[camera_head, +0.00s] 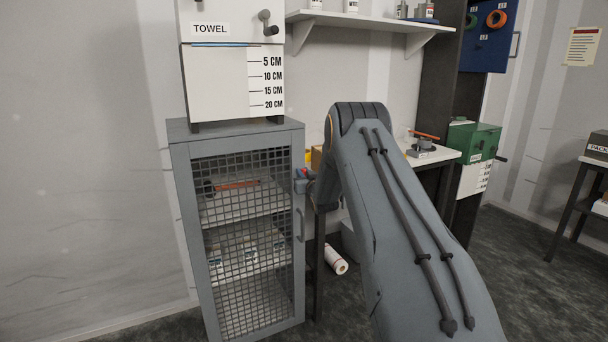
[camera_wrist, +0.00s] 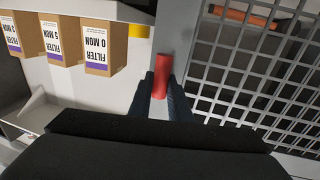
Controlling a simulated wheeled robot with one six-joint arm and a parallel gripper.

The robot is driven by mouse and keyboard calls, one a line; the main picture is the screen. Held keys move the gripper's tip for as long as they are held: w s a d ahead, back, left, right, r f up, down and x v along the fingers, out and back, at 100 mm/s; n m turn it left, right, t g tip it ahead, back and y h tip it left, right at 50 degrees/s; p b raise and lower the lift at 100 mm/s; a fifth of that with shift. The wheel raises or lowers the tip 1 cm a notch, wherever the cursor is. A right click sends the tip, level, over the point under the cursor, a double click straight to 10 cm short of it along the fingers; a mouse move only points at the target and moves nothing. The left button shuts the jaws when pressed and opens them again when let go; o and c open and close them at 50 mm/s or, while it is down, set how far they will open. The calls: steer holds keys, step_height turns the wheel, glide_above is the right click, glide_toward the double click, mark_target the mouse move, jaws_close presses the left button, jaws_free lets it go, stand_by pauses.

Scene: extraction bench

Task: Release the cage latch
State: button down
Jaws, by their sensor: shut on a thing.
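The grey cage (camera_head: 180,165) stands at the left, and its mesh door is closed. The red latch (camera_head: 303,173) is at the right edge of the door, and it also shows in the wrist view (camera_wrist: 163,72). My gripper (camera_wrist: 163,92) is shut on the latch, with one dark finger on each side of its lower end. In the head view my arm hides most of the gripper. The door's handle (camera_head: 300,225) is on the frame below the latch.
A towel dispenser (camera_head: 215,70) stands on the cage. Shelves behind the mesh hold an orange-handled tool (camera_wrist: 237,15) and several small items. A paper roll (camera_head: 336,260) lies on the floor right of the cage.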

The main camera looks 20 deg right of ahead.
steer(key=shift+n+b, duration=0.3)
steer(key=shift+b, duration=0.05)
steer(key=n+b, duration=0.3)
steer(key=a+n+t+b, duration=0.1)
steer(key=b, duration=0.1)
steer(key=shift+f+n, duration=0.25)
steer(key=shift+n, duration=0.05)
steer(key=n+b, duration=0.3)
steer(key=a+f+n+t+y+b, duration=0.1)
steer(key=n+b, duration=0.2)
steer(key=n, duration=0.1)
steer(key=n+y+b, duration=0.1)
steer(key=n+b, duration=0.3)
steer(key=shift+a+f, duration=0.2)
steer(key=shift+f, duration=0.1)
steer(key=shift+f+n+y+b, duration=0.2)
steer(key=shift+n+y+b, duration=0.6)
steer(key=shift+n+b, duration=0.85)
steer(key=shift+a+n, duration=0.1)
steer(key=shift+n, duration=0.35)
steer(key=c, duration=1.9)
jaws_free()
